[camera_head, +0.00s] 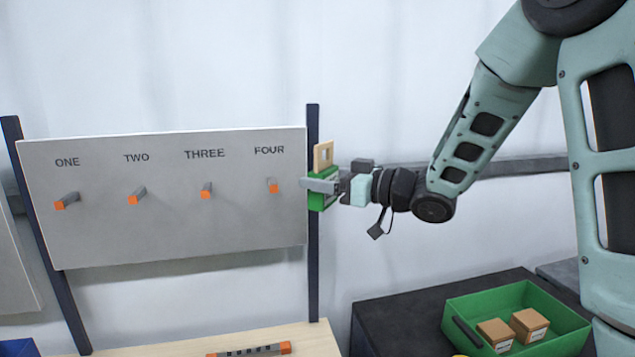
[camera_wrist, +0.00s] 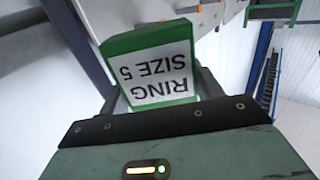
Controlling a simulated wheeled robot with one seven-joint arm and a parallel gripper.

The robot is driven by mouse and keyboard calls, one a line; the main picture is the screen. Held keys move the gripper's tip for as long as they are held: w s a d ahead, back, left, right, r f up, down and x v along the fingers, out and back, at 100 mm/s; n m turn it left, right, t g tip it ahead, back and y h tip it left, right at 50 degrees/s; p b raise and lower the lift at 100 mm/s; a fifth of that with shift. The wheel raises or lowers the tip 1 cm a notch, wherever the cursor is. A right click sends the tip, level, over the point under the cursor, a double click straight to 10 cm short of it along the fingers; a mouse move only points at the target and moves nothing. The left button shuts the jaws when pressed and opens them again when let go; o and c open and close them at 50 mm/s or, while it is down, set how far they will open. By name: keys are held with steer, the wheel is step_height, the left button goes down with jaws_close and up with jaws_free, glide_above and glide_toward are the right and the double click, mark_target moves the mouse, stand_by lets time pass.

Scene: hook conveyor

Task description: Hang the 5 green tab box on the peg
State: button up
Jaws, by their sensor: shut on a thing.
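My gripper (camera_head: 328,187) is shut on the green tab box (camera_head: 317,193), which has a tan tab with a square hole on top. In the wrist view the green box (camera_wrist: 148,42) sits between the fingers, and its white label reads "RING SIZE 5" upside down. The box is in the air just right of the peg board (camera_head: 160,232), near its right post. The board has orange-tipped pegs under the labels ONE (camera_head: 66,201), TWO (camera_head: 137,195), THREE (camera_head: 206,191) and FOUR (camera_head: 273,185). All of these pegs look bare. The FOUR peg is nearest to the box.
A green bin (camera_head: 545,292) with two brown boxes (camera_head: 529,324) stands on a dark surface at lower right. A grey and orange bar (camera_head: 250,350) lies on the wooden table (camera_head: 320,340) below the board. Dark posts (camera_head: 313,255) flank the board. The space before the board is clear.

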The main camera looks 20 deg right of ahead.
steer(key=w+a+f+m+t+h, duration=0.1)
steer(key=w+a+m+t+h, duration=0.1)
steer(key=w+a+m+h, duration=0.3)
steer(key=m+t+h, duration=0.2)
steer(key=h, duration=0.3)
glide_toward(269, 198)
steer(key=s+a+r, duration=0.1)
steer(key=s+a, duration=0.1)
steer(key=s, duration=0.1)
steer(key=shift+w+d+f+p, duration=0.1)
steer(key=shift+w+d+p, duration=0.25)
steer(key=shift+w, duration=1.1)
steer(key=shift+w+d+r+p, duration=0.1)
steer(key=shift+w+p, duration=0.45)
steer(key=shift+w, duration=0.9)
steer(key=shift+w+d+f+p, duration=0.1)
steer(key=shift+w+d+p, duration=0.25)
steer(key=shift+w, duration=1.1)
steer(key=shift+w+a+f, duration=0.1)
steer(key=shift+w+f, duration=0.05)
steer(key=shift+f, duration=0.1)
steer(key=shift+w+b, duration=0.15)
steer(key=shift+b, duration=0.55)
